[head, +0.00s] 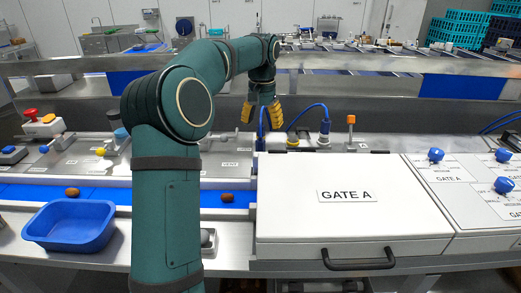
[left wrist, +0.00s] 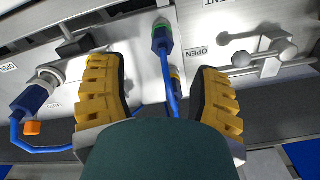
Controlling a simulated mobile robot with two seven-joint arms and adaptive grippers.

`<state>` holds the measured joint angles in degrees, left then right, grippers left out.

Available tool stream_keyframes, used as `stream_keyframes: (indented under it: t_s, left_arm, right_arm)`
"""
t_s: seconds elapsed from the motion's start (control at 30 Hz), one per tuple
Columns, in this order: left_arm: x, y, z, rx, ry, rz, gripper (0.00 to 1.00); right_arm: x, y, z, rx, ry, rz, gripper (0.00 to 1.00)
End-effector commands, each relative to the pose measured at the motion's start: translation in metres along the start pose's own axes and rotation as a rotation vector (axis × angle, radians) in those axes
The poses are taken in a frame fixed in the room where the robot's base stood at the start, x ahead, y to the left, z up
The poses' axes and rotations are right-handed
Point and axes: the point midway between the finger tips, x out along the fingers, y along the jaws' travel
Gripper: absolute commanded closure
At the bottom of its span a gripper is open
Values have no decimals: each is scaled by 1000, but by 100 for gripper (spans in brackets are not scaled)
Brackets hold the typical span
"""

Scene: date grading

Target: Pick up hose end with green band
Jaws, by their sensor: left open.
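The hose end with the green band (left wrist: 162,38) shows in the left wrist view, at the top centre. It is a blue connector with a green band, and a blue hose runs down from it between my fingers. My left gripper (left wrist: 160,95) is open, with one ribbed yellow finger on each side of the hose; the green-banded end lies beyond the fingertips. In the head view my left gripper (head: 262,112) points down over the back of the machine. I cannot make out the green band there. My right gripper is not in view.
A second blue connector (left wrist: 32,98) with its hose is at the left of the wrist view, beside an orange piece (left wrist: 32,127). A metal valve-like fitting (left wrist: 262,55) is at the right. In the head view, the GATE A cover (head: 350,220) and a blue bin (head: 70,240) are nearer.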

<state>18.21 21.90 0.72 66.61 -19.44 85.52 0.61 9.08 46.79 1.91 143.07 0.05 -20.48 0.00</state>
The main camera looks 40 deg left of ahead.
Motion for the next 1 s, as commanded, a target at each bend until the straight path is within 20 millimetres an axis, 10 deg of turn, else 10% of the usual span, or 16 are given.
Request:
stream_keyframes:
  t_s: [0.7, 1.0]
  left_arm:
    - [79, -2, 6, 0, 0, 1, 36]
    - [82, -2, 6, 1, 1, 1, 35]
  right_arm:
    - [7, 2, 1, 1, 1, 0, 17]
    - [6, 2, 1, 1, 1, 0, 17]
